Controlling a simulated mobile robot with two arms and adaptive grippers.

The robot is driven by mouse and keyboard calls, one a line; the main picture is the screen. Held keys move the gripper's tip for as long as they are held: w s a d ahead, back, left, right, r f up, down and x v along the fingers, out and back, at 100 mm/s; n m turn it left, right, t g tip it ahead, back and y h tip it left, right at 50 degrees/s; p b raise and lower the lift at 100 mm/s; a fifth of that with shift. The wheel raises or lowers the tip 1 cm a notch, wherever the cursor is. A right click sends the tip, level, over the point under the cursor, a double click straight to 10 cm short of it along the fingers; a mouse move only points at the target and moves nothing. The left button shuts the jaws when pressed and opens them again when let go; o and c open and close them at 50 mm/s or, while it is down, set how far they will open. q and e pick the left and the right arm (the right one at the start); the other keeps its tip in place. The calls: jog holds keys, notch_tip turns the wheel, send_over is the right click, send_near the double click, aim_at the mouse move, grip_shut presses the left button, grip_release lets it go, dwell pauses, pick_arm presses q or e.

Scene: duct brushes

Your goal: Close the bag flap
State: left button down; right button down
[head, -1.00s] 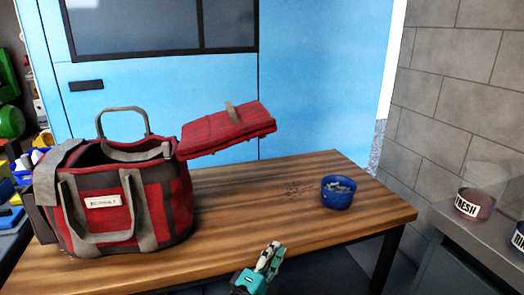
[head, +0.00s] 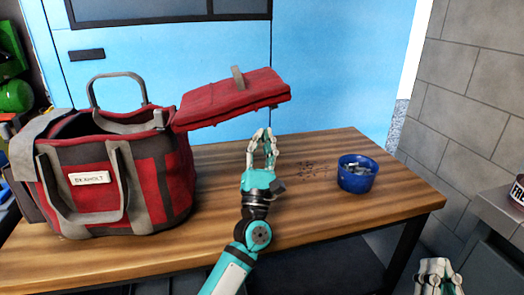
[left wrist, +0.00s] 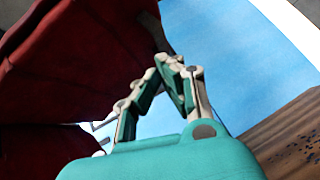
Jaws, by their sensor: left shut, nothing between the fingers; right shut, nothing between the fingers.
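The red and grey bag (head: 165,185) stands on the left of the wooden table. Its top is open. The red flap (head: 235,98) sticks out to the right from the bag's rim, tilted up, with a small grey loop on top. My left gripper (head: 262,133) is shut and empty, just below the flap's right part, and appears apart from it. In the left wrist view the left gripper's fingers (left wrist: 175,68) meet, with the dark red underside of the flap (left wrist: 85,60) above and to the left. My right gripper (head: 437,264) is shut at the lower right, off the table.
A blue bowl (head: 356,173) with small pieces in it stands on the table (head: 330,215) at right. Dark specks lie beside it. A blue panel is behind the table, and a grey counter is at far right.

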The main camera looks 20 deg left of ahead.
pick_arm(q)
jog(key=shift+h, duration=0.3)
jog(key=x, duration=0.5)
pick_arm(e)
jog(key=shift+s+r+t, duration=0.3)
jog(key=shift+s+r, duration=0.05)
jog(key=shift+r, duration=0.05)
